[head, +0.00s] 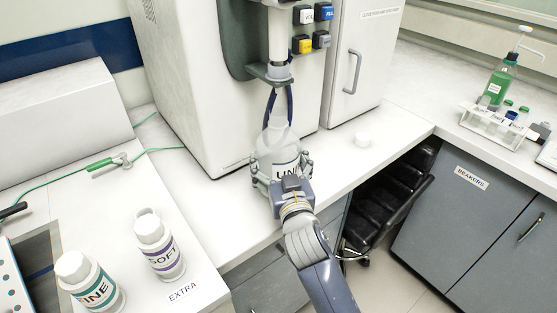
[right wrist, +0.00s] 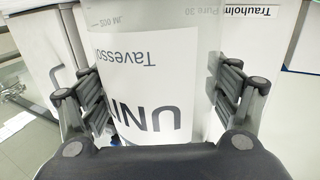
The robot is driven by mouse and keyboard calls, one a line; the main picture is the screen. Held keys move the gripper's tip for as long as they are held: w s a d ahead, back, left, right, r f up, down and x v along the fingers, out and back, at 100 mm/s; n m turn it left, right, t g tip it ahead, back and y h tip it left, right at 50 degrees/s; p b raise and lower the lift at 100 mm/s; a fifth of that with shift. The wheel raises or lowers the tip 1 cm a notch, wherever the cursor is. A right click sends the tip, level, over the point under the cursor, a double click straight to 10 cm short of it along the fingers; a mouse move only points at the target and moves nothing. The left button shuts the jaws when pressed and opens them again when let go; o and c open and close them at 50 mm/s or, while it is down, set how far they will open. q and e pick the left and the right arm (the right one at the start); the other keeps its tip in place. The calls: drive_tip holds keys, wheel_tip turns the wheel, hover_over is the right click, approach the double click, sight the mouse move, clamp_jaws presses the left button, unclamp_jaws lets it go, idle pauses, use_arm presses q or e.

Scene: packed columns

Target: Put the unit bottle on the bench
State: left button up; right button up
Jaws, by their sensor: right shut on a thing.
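The unit bottle (head: 277,148) is clear, with a white label reading "UNI" in part. It stands upright at the dispensing machine (head: 255,75), its neck just below the nozzle. My right gripper (head: 281,172) is shut around its body from the front. The right wrist view shows the bottle (right wrist: 150,95) between both fingers (right wrist: 160,100), its label upside down. The white bench (head: 335,160) runs under and beside the machine. Whether the bottle's base touches the bench is hidden by my gripper. My left gripper is not in view.
A "SOFT" bottle (head: 160,246) and a "FINE" bottle (head: 88,282) stand at the lower left. A rack (head: 493,122) and green pump bottle (head: 497,82) are far right. The bench between cap and corner is clear.

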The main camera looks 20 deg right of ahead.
drive_tip(key=shift+f, duration=0.15)
drive_tip(key=o, duration=1.1)
drive_tip(key=shift+r, duration=0.3)
drive_tip(key=s, duration=0.3)
drive_tip(key=s+b, duration=0.1)
drive_tip(key=s, duration=0.3)
drive_tip(key=s+a+b, duration=0.1)
drive_tip(key=s, duration=0.3)
drive_tip(key=shift+f, duration=0.2)
drive_tip(key=shift+s+r, duration=0.15)
drive_tip(key=shift+s, duration=0.35)
